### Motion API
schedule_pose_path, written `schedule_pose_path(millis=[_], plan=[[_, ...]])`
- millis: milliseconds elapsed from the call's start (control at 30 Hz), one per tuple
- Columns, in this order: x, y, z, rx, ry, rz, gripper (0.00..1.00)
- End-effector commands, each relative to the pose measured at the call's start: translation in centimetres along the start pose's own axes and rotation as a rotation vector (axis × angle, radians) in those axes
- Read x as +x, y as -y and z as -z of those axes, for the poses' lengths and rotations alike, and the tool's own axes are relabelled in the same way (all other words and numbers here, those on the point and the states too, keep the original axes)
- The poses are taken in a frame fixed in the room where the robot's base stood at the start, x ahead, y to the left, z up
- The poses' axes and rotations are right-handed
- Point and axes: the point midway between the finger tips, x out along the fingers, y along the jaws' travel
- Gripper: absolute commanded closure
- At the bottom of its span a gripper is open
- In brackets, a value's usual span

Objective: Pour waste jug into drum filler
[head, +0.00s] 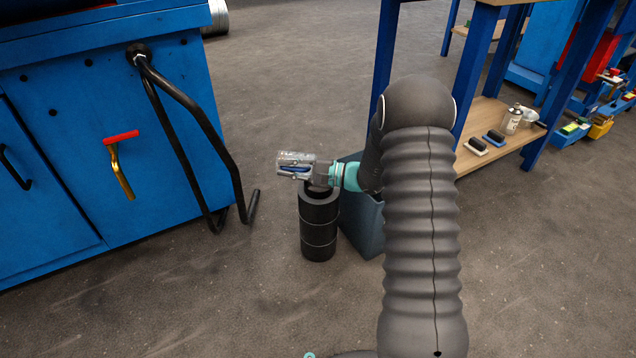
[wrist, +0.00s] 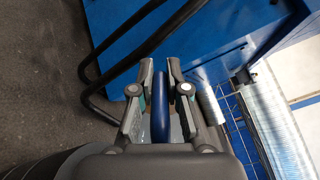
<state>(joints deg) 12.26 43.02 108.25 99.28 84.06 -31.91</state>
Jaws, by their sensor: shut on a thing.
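The black ribbed drum (head: 319,228) stands upright on the floor in the head view. A dark ring-shaped filler (head: 318,192) is on its top, partly hidden by my gripper. My gripper (head: 285,166) reaches in from the right, lying roughly level just above the drum top, with its fingers past the drum's left side. It is shut on a narrow blue thing (head: 296,173), which also shows between the fingers (wrist: 160,75) in the wrist view as a blue strip (wrist: 160,105). This seems to be part of the waste jug; I cannot make out the rest of the jug.
A blue-grey bin (head: 360,228) stands right behind the drum, beside my arm. A blue cabinet (head: 60,150) with black bent tubes (head: 185,100) and a red-topped yellow handle (head: 121,150) is at left. A blue-framed bench (head: 500,140) is at right. The floor in front is clear.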

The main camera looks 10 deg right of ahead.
Motion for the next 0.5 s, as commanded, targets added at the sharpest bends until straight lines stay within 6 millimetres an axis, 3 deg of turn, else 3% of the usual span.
schedule_pose_path(millis=[333, 500], plan=[[-0.1, 0.2, -0.1, -0.003, 0.009, 0.014, 1.00], [1.1, -0.6, 0.3, -0.012, -0.075, -0.131, 1.00]])
